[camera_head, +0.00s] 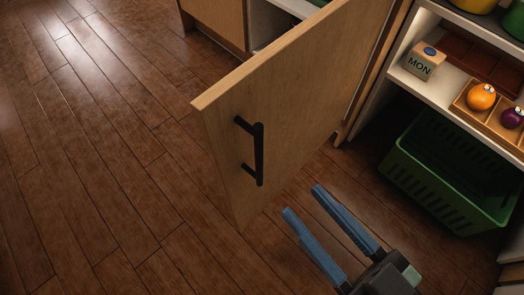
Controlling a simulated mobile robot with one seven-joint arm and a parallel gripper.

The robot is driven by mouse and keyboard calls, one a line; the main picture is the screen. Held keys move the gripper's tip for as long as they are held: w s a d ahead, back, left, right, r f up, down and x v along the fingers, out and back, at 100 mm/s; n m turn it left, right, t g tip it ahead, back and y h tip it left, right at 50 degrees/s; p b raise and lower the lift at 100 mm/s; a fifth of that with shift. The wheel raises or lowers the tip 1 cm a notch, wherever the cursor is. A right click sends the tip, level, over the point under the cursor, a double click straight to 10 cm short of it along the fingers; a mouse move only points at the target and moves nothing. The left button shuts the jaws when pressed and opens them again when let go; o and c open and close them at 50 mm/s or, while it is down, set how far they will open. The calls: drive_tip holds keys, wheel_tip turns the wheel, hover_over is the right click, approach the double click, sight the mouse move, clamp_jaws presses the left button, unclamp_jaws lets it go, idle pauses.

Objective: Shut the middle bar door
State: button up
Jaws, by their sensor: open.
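A wooden cabinet door (300,100) stands wide open, sticking out from the cabinet over the floor. Its face with the black bar handle (259,154) is turned towards the side where my gripper is. My gripper (302,202) is in the lower middle of the view, with two blue fingers apart and nothing between them. It is to the right of and below the handle, apart from it.
To the right is an open shelf (446,78) with a MON block (424,62) and a wooden tray (463,101) holding an orange and a purple item. A green crate (440,191) stands below. Another cabinet (217,22) is behind the door. Floor (90,170) at left is clear.

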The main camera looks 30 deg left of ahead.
sight(261, 154)
drive_tip(key=b+x, duration=0.3)
drive_tip(key=x, duration=0.8)
drive_tip(key=shift+a+b, duration=0.1)
drive_tip(key=shift+b, duration=0.3)
clamp_jaws()
idle(0.7)
